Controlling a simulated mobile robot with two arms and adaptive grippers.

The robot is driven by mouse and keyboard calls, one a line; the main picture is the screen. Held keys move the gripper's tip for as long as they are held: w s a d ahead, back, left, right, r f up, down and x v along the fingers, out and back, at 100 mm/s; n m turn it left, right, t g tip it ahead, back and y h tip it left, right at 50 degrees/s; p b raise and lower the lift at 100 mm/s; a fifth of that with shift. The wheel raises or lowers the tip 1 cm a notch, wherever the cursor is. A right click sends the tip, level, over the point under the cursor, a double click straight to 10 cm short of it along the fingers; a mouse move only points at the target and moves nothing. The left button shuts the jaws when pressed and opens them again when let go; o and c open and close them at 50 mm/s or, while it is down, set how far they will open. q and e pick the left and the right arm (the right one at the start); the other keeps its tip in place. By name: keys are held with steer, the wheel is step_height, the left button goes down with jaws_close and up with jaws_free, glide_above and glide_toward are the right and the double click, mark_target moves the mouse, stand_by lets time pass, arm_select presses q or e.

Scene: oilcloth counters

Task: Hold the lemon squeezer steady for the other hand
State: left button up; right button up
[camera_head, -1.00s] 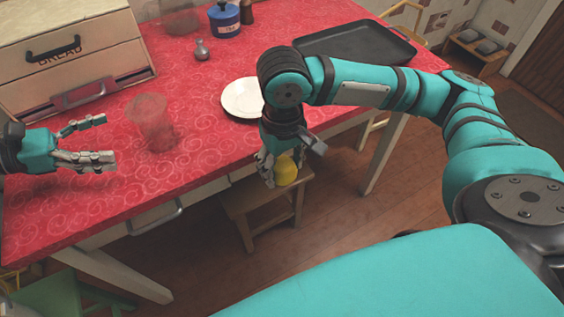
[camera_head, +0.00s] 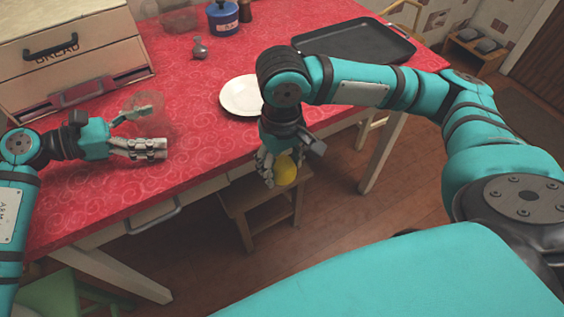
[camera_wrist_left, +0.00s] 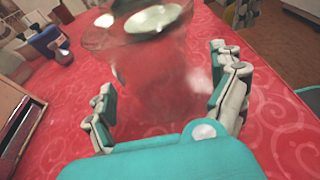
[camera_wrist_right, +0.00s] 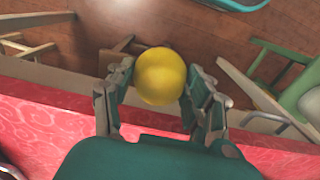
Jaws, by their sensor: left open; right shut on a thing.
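A clear glass vessel (camera_head: 158,124), apparently the lemon squeezer, stands on the red counter at the left. My left gripper (camera_head: 157,130) is open, with its fingers on either side of the vessel. In the left wrist view the see-through vessel (camera_wrist_left: 160,75) stands between the open fingers (camera_wrist_left: 165,92); gaps show on both sides, and contact cannot be told. My right gripper (camera_head: 277,163) is shut on a yellow lemon (camera_head: 287,171), held past the counter's front edge. The lemon also shows between the fingertips in the right wrist view (camera_wrist_right: 160,76).
A white plate (camera_head: 241,96) lies near the front edge, right of the vessel. A bread box (camera_head: 70,65) stands at the left back. A black tray (camera_head: 355,48), a blue pot (camera_head: 223,20) and a small grey shaker (camera_head: 200,48) are further back. A wooden stool (camera_head: 245,205) stands below.

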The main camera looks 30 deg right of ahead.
arm_select(q)
steer(key=shift+c, duration=0.4)
steer(key=c, duration=0.9)
steer(key=shift+o, duration=0.2)
arm_select(e)
steer(key=shift+w+d+r, duration=0.2)
steer(key=shift+r, duration=0.1)
steer(key=w+d+r+n, duration=0.2)
steer(key=w+d+r, duration=0.2)
steer(key=r, duration=0.3)
step_height(320, 180, up, 13)
steer(key=m, duration=0.2)
glide_above(137, 93)
steer(key=shift+s+d+r, duration=0.1)
steer(key=shift+d+r, duration=0.1)
steer(key=shift+d, duration=0.2)
steer(key=shift+a+r, duration=0.2)
steer(key=shift+a, duration=0.2)
steer(key=shift+f, duration=0.1)
